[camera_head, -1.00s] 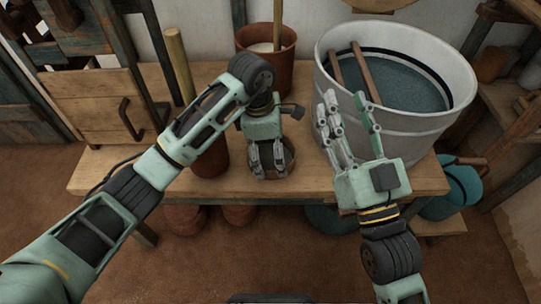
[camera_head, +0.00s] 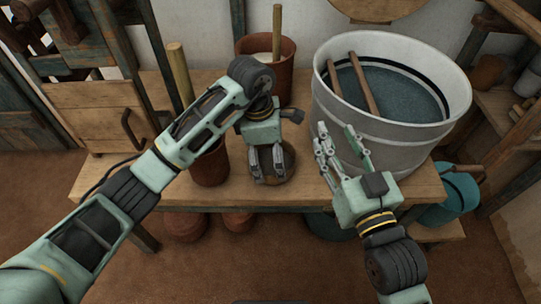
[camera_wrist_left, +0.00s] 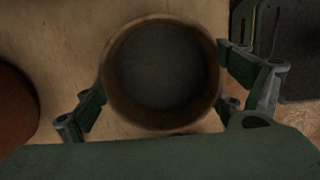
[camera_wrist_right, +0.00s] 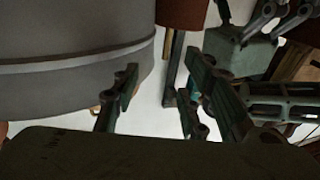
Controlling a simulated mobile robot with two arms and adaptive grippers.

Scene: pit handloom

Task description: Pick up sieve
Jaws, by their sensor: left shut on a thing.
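The sieve is a small round wooden hoop with a dark grey bottom. In the head view its rim (camera_head: 291,160) shows beside the fingers at the middle of the bench's front edge. The left wrist view looks straight down into the sieve (camera_wrist_left: 160,68). My left gripper (camera_head: 267,178) is shut on it, with a finger on either side of the hoop in the left wrist view (camera_wrist_left: 168,92). Whether the sieve touches the bench, I cannot tell. My right gripper (camera_head: 341,136) is open and empty in front of the white tub; its spread fingers show in the right wrist view (camera_wrist_right: 162,85).
The large white tub (camera_head: 400,130) with blue-grey contents and sticks stands right on the wooden bench (camera_head: 110,190). A brown pot (camera_head: 284,75) is behind my left gripper, and another pot (camera_head: 210,168) stands just left of it. A teal vessel (camera_head: 458,195) is at the right.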

